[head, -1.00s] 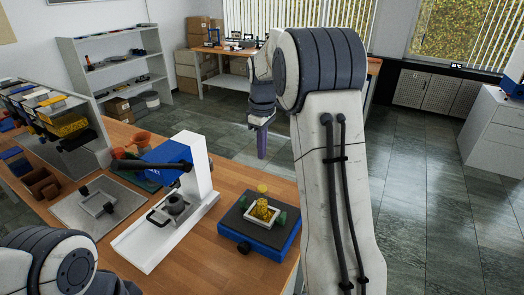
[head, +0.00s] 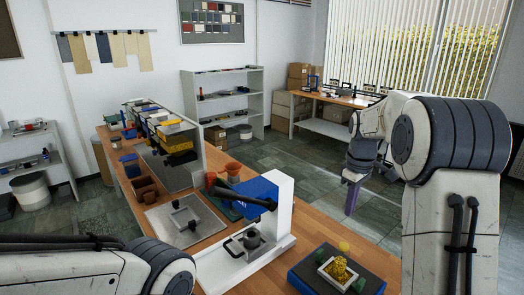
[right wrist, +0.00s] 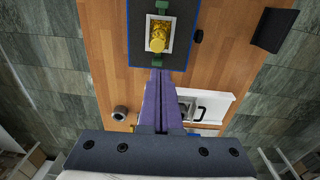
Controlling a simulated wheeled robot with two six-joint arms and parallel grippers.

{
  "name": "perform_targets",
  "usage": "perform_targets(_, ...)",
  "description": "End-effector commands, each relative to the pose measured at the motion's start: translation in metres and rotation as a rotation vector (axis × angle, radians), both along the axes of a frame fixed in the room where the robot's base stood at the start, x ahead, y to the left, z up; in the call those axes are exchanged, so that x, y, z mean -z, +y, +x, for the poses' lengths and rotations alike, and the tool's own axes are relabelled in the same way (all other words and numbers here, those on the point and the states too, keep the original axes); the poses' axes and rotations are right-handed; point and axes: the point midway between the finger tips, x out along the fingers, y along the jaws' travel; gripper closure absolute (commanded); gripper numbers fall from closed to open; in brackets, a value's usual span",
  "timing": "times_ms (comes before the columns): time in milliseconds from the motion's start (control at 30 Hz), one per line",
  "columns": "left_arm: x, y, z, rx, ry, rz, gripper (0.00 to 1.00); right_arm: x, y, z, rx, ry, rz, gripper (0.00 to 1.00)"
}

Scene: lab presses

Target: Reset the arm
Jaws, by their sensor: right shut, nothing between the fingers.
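My right arm comes in from the right in the head view. Its purple right gripper (head: 352,198) hangs down over the floor beyond the bench's right edge, with nothing held. In the right wrist view the purple fingers (right wrist: 158,78) are together and empty, pointing toward a blue-edged fixture with a yellow piece. My left arm shows at the lower left of the head view, but its gripper is out of frame.
A white press with a blue head (head: 256,192) stands on the wooden bench. The blue fixture base (head: 300,279) holds the yellow piece (head: 340,271) near the front right. Metal plates, brown trays and a rack of bins stand farther left. Open floor lies right of the bench.

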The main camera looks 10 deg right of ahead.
Motion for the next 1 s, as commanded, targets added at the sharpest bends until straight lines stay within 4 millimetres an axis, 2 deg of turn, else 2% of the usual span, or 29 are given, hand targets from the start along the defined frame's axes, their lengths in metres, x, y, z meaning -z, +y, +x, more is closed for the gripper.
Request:
perform_targets(67,0.002,0.000,0.000,0.000,0.000,0.000,0.50,-0.001,0.026,-0.004,-0.015,-0.003,0.005,1.00)
perform_targets(133,0.004,0.000,0.000,0.000,0.000,0.000,0.50,-0.001,0.062,-0.013,-0.028,-0.005,0.015,1.00)
perform_targets(233,0.008,0.000,0.000,0.000,0.000,0.000,0.50,0.001,0.128,-0.042,-0.050,-0.008,0.032,1.00)
perform_targets(300,0.011,0.000,0.000,0.000,0.000,0.000,0.50,0.005,0.173,-0.073,-0.062,-0.007,0.046,1.00)
perform_targets(367,0.014,0.000,0.000,0.001,0.000,0.000,0.50,0.010,0.207,-0.104,-0.073,-0.005,0.059,1.00)
perform_targets(400,0.016,0.000,0.000,0.001,0.000,0.000,0.50,0.015,0.226,-0.128,-0.079,-0.001,0.067,1.00)
perform_targets(500,0.020,0.000,0.000,0.001,0.000,0.000,0.50,0.029,0.260,-0.188,-0.094,0.010,0.084,1.00)
perform_targets(600,0.022,0.000,0.000,0.001,0.000,0.000,0.50,0.043,0.275,-0.240,-0.101,0.022,0.096,1.00)
perform_targets(700,0.024,0.000,0.000,0.001,0.000,0.000,0.50,0.055,0.278,-0.275,-0.103,0.033,0.102,1.00)
perform_targets(800,0.025,0.000,0.000,0.001,0.000,0.000,0.50,0.062,0.278,-0.293,-0.101,0.038,0.105,1.00)
perform_targets(1000,0.024,0.000,0.000,0.001,0.000,0.000,0.50,0.064,0.277,-0.299,-0.096,0.043,0.105,1.00)
